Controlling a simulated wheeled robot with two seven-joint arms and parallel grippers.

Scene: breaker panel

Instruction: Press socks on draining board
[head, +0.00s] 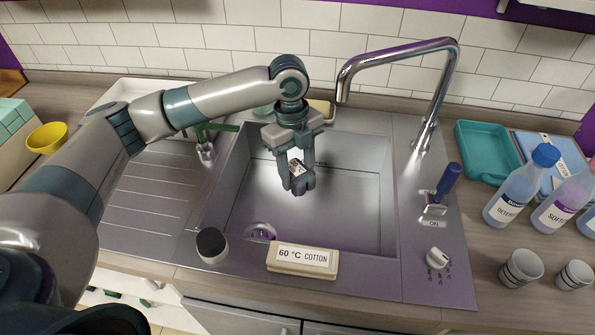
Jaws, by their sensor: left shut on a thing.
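My left gripper (298,185) hangs over the sink basin (340,205), pointing down. It is shut on a small white and dark thing, mostly hidden by the fingers; I cannot tell whether it is a sock. The ribbed steel draining board (155,195) lies left of the basin, partly behind my left arm. A rounded white thing with a dark top (212,245) stands at its front right, beside the basin. Two grey and white striped rounded things (521,268) (575,275) are on the counter at far right; I cannot tell if they are socks. My right gripper is not in view.
A tall chrome tap (440,90) arches over the basin's back right. A "60 °C COTTON" block (302,260) sits at the front rim. A blue-handled lever (446,185) and a knob (438,258) are right of the basin. Bottles (520,190) and a teal tray (485,150) stand farther right.

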